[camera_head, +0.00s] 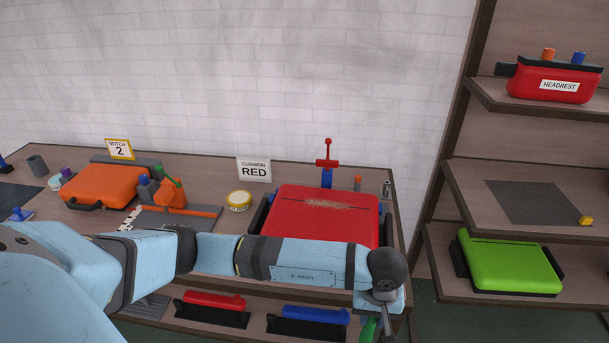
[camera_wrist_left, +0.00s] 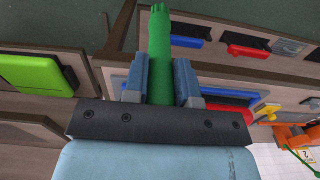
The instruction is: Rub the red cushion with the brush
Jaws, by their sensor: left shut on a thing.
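The red cushion (camera_head: 290,211) lies on the bench top in the head view, with a brownish scuffed patch (camera_head: 327,204) on its upper face. My left arm crosses in front of its near edge. My left gripper (camera_head: 372,318) is at the bench's front right, in front of the cushion and apart from it. In the left wrist view, the left gripper (camera_wrist_left: 160,82) is shut on a green handle (camera_wrist_left: 160,40), which looks like the brush's. No bristles can be made out. My right gripper is not in view.
A yellow tape roll (camera_head: 239,201) and an orange case (camera_head: 103,187) stand left on the bench. A red post tool (camera_head: 327,155) stands behind the cushion. Red (camera_head: 213,300) and blue (camera_head: 315,314) handled items lie on the lower shelf. A shelf rack with a green cushion (camera_head: 508,263) stands right.

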